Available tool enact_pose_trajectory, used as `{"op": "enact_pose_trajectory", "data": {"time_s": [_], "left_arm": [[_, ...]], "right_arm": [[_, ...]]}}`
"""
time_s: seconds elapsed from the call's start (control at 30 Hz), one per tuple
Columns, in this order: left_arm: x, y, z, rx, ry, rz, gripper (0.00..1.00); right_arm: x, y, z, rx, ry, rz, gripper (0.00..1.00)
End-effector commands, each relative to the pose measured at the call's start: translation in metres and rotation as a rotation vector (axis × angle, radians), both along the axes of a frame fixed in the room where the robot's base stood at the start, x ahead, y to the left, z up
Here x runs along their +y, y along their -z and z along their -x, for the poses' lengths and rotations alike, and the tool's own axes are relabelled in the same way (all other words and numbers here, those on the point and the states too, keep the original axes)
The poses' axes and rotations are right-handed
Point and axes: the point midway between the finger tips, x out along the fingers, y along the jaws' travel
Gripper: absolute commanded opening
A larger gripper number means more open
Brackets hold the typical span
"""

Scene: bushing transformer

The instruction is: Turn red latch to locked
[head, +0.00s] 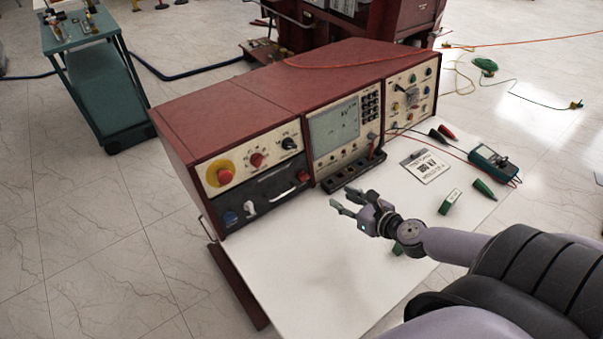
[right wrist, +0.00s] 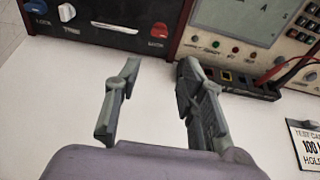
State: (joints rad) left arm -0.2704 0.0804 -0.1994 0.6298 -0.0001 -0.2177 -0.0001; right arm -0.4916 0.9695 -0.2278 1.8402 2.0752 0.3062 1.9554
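The red latch (head: 303,177) sits at the right end of the black panel (head: 265,199) on the console's lower left front. In the right wrist view the red latch (right wrist: 159,30) is at top centre, beyond my fingertips, with a small label under it. My right gripper (head: 346,200) is open and empty above the white worktop, in front of and to the right of the latch, not touching it. Its two spread fingers also show in the right wrist view (right wrist: 160,75). My left gripper is not in view.
The same panel holds a blue knob (head: 230,217) and a white toggle (head: 250,207). A red emergency button (head: 225,176) is above. A black terminal strip (head: 352,172) with red leads lies right of the latch. The white worktop (head: 300,270) is clear at front left.

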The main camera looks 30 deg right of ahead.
Motion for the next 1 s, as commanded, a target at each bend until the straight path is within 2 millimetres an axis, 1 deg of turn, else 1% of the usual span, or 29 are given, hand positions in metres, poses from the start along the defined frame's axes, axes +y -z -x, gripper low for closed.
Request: {"op": "enact_pose_trajectory", "data": {"time_s": [0.07, 0.17, 0.2, 0.3, 0.37, 0.47, 0.57, 0.7, 0.77, 0.8, 0.9, 1.0], "left_arm": [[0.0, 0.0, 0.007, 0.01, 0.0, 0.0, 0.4], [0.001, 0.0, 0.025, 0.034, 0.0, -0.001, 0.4], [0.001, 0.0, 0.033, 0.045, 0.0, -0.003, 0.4], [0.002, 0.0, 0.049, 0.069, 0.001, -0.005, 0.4], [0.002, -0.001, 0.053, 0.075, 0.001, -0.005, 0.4], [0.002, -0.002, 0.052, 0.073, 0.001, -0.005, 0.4], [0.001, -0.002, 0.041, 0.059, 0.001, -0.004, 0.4], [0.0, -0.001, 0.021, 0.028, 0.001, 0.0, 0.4], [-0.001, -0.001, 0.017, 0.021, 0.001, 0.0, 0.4], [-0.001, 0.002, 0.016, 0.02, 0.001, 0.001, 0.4], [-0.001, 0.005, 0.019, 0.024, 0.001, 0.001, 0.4], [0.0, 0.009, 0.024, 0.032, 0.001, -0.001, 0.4]], "right_arm": [[0.0, 0.002, -0.005, 0.0, 0.002, -0.001, 0.37], [0.001, 0.005, -0.015, -0.002, 0.002, 0.0, 0.37], [0.001, 0.006, -0.02, -0.004, 0.002, 0.0, 0.37], [0.003, 0.012, -0.034, -0.003, 0.001, 0.0, 0.37], [0.003, 0.016, -0.043, -0.003, 0.001, 0.0, 0.37], [0.005, 0.022, -0.058, -0.004, 0.0, 0.0, 0.37], [0.006, 0.03, -0.075, -0.004, 0.0, 0.0, 0.37], [0.009, 0.041, -0.099, -0.003, 0.0, 0.0, 0.37], [0.01, 0.045, -0.11, -0.003, -0.001, 0.0, 0.37], [0.01, 0.05, -0.117, -0.003, -0.001, -0.001, 0.37], [0.012, 0.056, -0.133, -0.002, -0.001, -0.001, 0.37], [0.012, 0.062, -0.145, -0.002, -0.001, 0.0, 0.37]]}}
